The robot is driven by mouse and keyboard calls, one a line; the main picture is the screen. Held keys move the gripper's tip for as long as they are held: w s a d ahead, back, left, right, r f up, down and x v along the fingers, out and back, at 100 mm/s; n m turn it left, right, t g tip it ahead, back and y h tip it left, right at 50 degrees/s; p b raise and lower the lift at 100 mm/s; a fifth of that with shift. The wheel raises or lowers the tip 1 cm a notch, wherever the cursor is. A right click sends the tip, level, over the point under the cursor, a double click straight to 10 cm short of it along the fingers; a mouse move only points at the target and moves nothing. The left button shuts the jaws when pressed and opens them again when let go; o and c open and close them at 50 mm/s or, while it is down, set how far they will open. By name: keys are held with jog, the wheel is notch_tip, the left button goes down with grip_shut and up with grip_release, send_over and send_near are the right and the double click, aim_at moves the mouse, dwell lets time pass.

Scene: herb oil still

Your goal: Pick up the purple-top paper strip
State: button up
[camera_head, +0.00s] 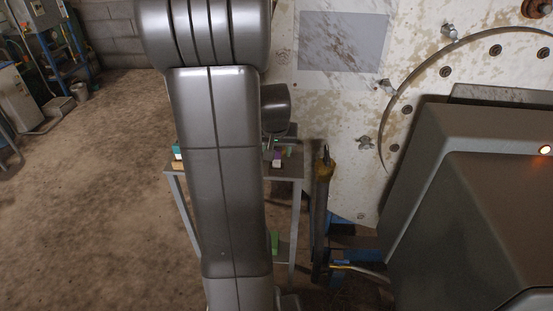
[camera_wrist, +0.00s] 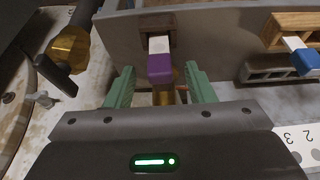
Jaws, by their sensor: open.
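My gripper (camera_wrist: 159,73) is open. Its two green fingers stand to the left and right of the purple end, with a gap visible on each side. I cannot tell whether the strip touches anything behind it. In the head view a small purple spot (camera_head: 277,155) shows on the stand, and my arm hides much of the area.
A blue-top strip (camera_wrist: 305,61) sits by a wooden holder (camera_wrist: 292,25) at the right of the wrist view. A brass-coloured fitting (camera_wrist: 72,45) is at the left. In the head view, the metal stand (camera_head: 288,172) is beside a dark upright cylinder (camera_head: 322,215). Floor at left is open.

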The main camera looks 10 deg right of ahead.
jog(key=shift+w+f, duration=0.25)
jog(key=shift+f, duration=0.4)
jog(key=shift+c, duration=0.4)
jog(key=c, duration=1)
jog(key=shift+r, duration=0.15)
